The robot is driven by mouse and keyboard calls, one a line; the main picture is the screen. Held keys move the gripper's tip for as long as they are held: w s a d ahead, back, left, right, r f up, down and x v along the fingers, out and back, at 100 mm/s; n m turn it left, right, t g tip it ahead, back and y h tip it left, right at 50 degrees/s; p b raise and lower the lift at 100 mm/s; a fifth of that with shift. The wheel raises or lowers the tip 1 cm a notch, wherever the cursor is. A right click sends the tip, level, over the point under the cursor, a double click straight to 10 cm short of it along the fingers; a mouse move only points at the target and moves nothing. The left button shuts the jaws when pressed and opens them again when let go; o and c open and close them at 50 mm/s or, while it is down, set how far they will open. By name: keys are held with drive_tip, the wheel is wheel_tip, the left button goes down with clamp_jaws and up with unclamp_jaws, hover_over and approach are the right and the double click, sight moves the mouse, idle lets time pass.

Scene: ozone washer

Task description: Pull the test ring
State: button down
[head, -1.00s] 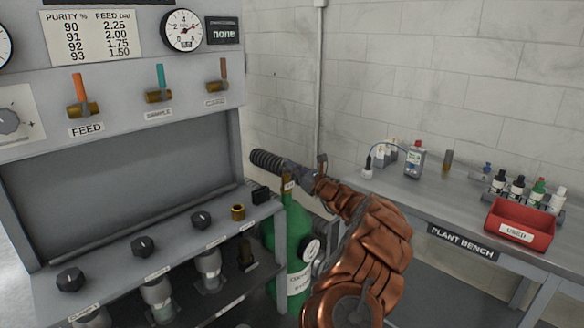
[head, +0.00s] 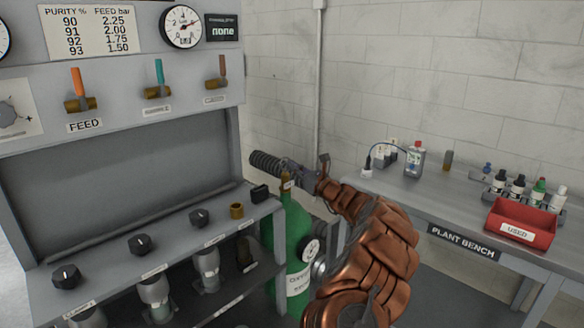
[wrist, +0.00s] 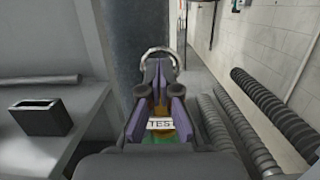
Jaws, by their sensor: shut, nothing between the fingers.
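A pale metal ring (wrist: 160,52) shows as an arc just beyond and around the tips of my gripper (wrist: 158,68) in the wrist view. The lower part of the ring is hidden by the fingers, so I cannot tell whether they touch it. A white tag reading "TEST" (wrist: 161,124) shows between the finger bases, over brass and green below. In the head view my gripper (head: 300,172) is above the brass top (head: 287,186) of a green cylinder (head: 297,240). The fingers are shut with nothing held.
The grey panel cabinet (head: 130,180) with levers and knobs stands left of the cylinder. A small black open box (wrist: 40,117) is on its ledge. Black ribbed hoses (wrist: 265,107) lie right of my gripper. The plant bench (head: 460,210) with a red bin (head: 520,222) is right.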

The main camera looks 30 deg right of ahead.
drive_tip(key=f+b+v, duration=0.1)
drive_tip(key=b+v, duration=0.1)
drive_tip(key=v, duration=0.9)
drive_tip(key=shift+f+b, duration=0.2)
drive_tip(key=shift+b, duration=0.15)
